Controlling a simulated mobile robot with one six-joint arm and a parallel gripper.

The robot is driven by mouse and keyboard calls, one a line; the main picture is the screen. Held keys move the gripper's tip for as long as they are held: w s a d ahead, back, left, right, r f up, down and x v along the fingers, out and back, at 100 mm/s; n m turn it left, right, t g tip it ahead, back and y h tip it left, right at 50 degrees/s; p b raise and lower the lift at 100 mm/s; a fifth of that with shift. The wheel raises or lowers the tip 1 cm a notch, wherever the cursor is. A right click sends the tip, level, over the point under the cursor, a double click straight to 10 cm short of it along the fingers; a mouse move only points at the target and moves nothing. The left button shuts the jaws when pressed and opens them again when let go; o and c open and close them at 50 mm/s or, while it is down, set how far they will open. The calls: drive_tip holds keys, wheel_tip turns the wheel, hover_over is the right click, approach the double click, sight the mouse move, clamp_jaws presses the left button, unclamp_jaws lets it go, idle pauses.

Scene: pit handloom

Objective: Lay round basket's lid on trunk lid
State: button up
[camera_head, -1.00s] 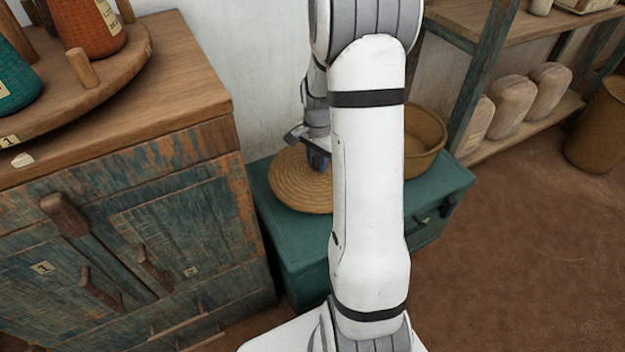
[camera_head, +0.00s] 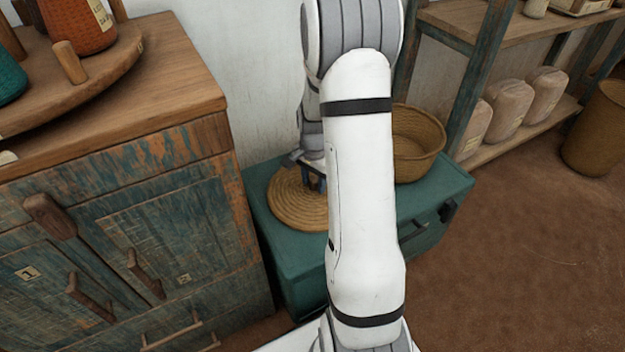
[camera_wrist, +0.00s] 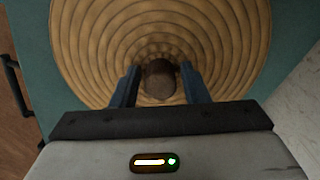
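The round basket's lid (camera_head: 296,211) is a coiled straw disc with a dark brown knob (camera_wrist: 160,80). It is level over the left part of the green trunk lid (camera_head: 427,190), and looks to rest on it, though a thin gap cannot be ruled out. My gripper (camera_head: 314,184) points down at the lid's middle. My arm hides the lid's right edge in the head view. The round basket (camera_head: 420,150) stands open on the trunk's right part.
A worn blue-green cabinet (camera_head: 165,225) with a wooden top stands close left of the trunk. The white wall (camera_head: 250,80) is behind. A shelf (camera_head: 470,110) with several pale bundles and a tall basket (camera_head: 597,135) are at right. The floor at front right is clear.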

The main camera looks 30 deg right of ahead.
sight(313, 179)
drive_tip(key=shift+o, duration=0.7)
drive_tip(key=shift+r, duration=0.1)
wheel_tip(313, 179, up, 11)
drive_tip(key=p, duration=0.4)
drive_tip(key=s+a+r+n, duration=0.5)
drive_tip(key=s+a+n, duration=0.1)
drive_tip(key=s, duration=0.3)
drive_tip(key=s+a+r+n+t, duration=0.1)
drive_tip(key=s+a+r+n, duration=0.4)
drive_tip(key=s+a+n, duration=0.2)
drive_tip(key=s+a, duration=0.1)
drive_tip(key=s, duration=0.1)
drive_tip(key=shift+s+a+r, duration=0.15)
drive_tip(key=shift+s+a, duration=0.05)
drive_tip(key=shift+s, duration=0.15)
drive_tip(key=shift+t, duration=0.8)
drive_tip(key=w+p+v, duration=0.2)
drive_tip(key=p+v, duration=0.7)
drive_tip(key=v, duration=0.1)
drive_tip(key=w+r+p+v, duration=0.1)
drive_tip(key=w+p+v, duration=0.1)
drive_tip(key=p+v, duration=0.7)
drive_tip(key=w+p+v, duration=0.2)
drive_tip(key=p+v, duration=0.7)
drive_tip(key=v, duration=0.1)
drive_tip(key=shift+r+p, duration=0.35)
drive_tip(key=shift+r, duration=0.15)
drive_tip(key=shift+c, duration=0.2)
